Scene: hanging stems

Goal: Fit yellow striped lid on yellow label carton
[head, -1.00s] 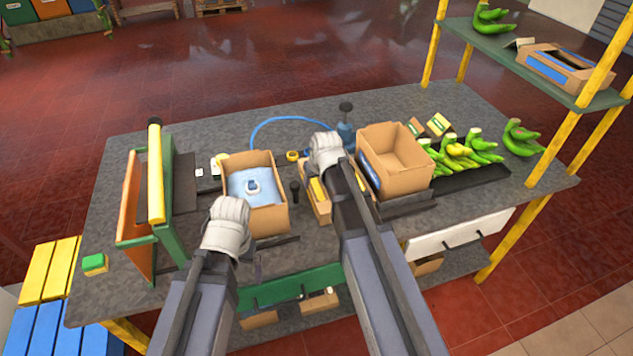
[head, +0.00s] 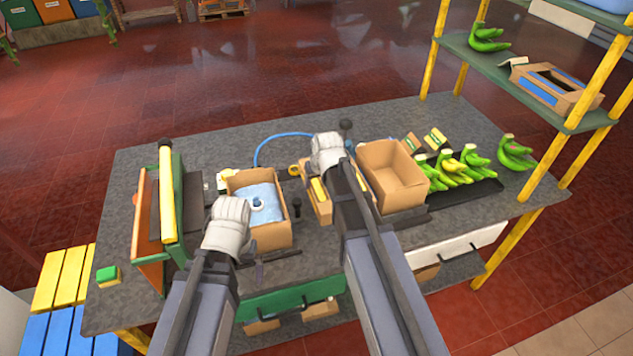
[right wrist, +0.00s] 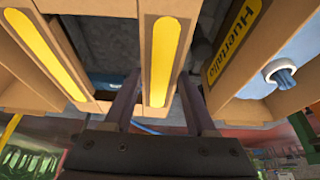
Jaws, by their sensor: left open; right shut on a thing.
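The yellow striped lid (head: 320,207) is cardboard and shows partly in the head view, beside my right gripper (head: 328,150). In the right wrist view, my right gripper (right wrist: 160,112) is shut on a rim of the lid (right wrist: 162,62) that bears a yellow stripe. A second striped side lies further left. The yellow label carton (right wrist: 233,85), marked "Huertalia", is to the right there, apart from the fingers. I take it to be the open carton with blue contents (head: 275,235) in the head view. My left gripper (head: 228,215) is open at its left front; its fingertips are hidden.
A larger open carton (head: 400,195) stands just right of the lid. Green bananas (head: 455,170) lie in a dark tray further right. A green and orange rack (head: 165,220) stands left. A blue hose (head: 275,145) curves behind. The table's back left is clear.

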